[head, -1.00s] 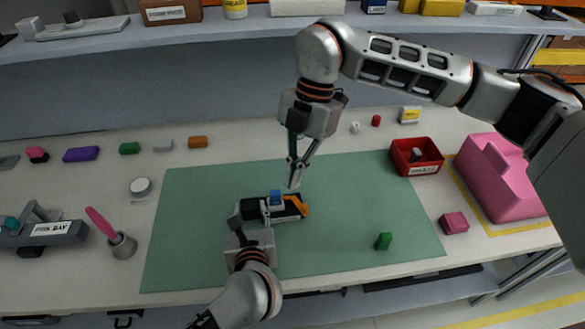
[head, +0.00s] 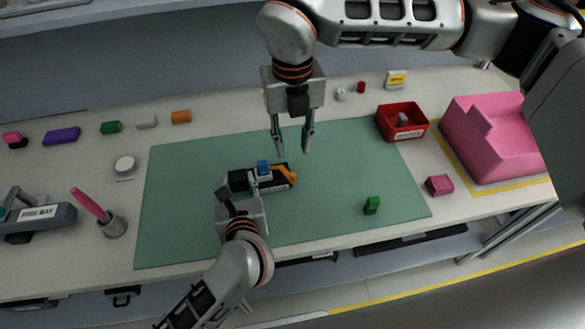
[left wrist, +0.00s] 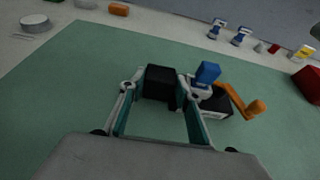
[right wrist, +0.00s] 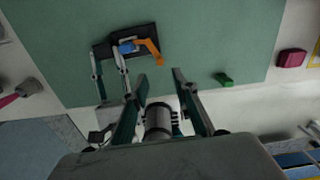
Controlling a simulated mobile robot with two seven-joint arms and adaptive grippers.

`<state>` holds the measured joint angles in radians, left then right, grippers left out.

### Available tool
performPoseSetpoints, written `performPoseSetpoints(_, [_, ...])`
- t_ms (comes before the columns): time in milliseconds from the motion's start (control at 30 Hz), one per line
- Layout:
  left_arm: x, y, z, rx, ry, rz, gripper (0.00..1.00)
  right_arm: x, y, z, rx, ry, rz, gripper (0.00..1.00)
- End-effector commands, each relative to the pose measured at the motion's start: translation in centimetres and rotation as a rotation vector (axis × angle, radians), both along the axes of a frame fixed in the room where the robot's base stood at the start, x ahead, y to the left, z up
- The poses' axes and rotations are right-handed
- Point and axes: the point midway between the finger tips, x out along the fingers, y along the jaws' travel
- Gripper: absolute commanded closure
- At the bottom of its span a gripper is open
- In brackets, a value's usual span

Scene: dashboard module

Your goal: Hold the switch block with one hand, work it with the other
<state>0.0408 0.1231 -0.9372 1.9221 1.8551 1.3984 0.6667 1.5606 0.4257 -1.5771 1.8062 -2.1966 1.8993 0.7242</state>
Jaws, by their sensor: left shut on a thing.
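The switch block is a black block (head: 278,185) with a blue piece (head: 263,167) on top and an orange crank-like lever (head: 285,175) at its right end. It lies on the green mat (head: 350,170). My left gripper (head: 247,188) is shut on the block's left part; the left wrist view shows a black part (left wrist: 160,80) between its fingers, with the orange lever (left wrist: 245,104) free to the right. My right gripper (head: 292,153) is open and empty, fingers pointing down, above and behind the block's right end. In the right wrist view the orange lever (right wrist: 151,48) lies beyond the fingertips, apart from them.
A green piece (head: 372,206) stands on the mat's front right. A cup with a pink-handled tool (head: 112,226) is at left.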

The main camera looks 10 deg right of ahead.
Motion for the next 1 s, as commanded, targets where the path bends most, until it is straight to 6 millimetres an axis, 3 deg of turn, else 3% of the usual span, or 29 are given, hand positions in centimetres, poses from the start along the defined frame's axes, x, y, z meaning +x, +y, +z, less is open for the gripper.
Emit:
performPoseSetpoints(300, [0.0,0.0,0.0,0.000,-0.001,0.000,1.00,-0.1,0.0,-6.3,0.000,0.005,-0.003,0.72])
performPoseSetpoints(500, [0.0,0.0,0.0,0.000,-0.001,0.000,1.00,0.0,0.0,-8.8,0.001,0.003,-0.004,0.72])
performPoseSetpoints(933, [0.0,0.0,0.0,0.000,-0.001,0.000,1.00,0.0,0.0,-9.8,0.001,0.001,-0.003,0.72])
performPoseSetpoints(967, [0.0,0.0,0.0,0.000,-0.001,0.000,1.00,0.0,0.0,-9.8,0.001,0.001,-0.003,0.74])
performPoseSetpoints(1000, [0.0,0.0,0.0,0.000,-0.001,0.000,1.00,0.0,0.0,-9.8,0.001,0.001,-0.003,0.85])
